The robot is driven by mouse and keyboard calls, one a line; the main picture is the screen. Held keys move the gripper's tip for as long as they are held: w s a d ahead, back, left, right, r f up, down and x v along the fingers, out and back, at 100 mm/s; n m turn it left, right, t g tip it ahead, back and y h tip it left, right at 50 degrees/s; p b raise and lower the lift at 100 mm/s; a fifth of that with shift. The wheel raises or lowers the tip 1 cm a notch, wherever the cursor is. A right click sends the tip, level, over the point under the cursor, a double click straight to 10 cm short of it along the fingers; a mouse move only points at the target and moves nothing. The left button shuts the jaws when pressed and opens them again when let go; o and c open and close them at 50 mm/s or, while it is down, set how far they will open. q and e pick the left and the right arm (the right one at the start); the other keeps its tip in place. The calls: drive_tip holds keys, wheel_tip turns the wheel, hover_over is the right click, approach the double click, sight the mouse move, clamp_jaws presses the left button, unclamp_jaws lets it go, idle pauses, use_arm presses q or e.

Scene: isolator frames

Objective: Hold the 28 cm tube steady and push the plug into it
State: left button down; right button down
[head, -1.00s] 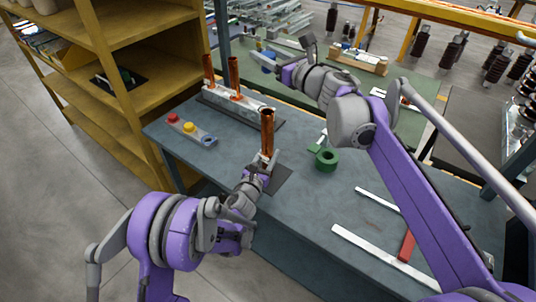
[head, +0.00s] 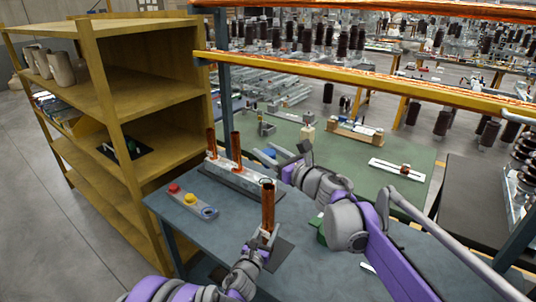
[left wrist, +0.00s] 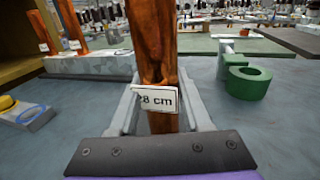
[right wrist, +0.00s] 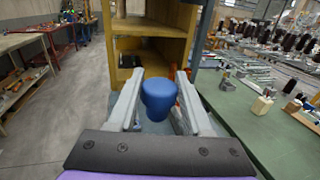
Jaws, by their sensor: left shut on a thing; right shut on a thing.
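The copper tube (head: 268,208) stands upright near the front of the grey table. My left gripper (head: 263,238) is shut around its lower part. In the left wrist view, the tube (left wrist: 153,35) sits between the fingers and bears a white "28 cm" label (left wrist: 158,99). My right gripper (head: 284,162) is shut on a blue plug (right wrist: 157,95), which shows between its fingers in the right wrist view. In the head view the plug (head: 270,153) appears above and apart from the tube's open top. The tube's foot is hidden by the left gripper.
A rack (head: 241,181) with two shorter-looking copper tubes stands behind. A yellow shelf (head: 150,85) stands at the left.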

drive_tip(key=shift+f, duration=0.1)
drive_tip(key=shift+f, duration=2.8)
drive_tip(key=shift+f, duration=1.95)
drive_tip(key=shift+c, duration=1.2)
unclamp_jaws()
drive_tip(key=v, duration=1.2)
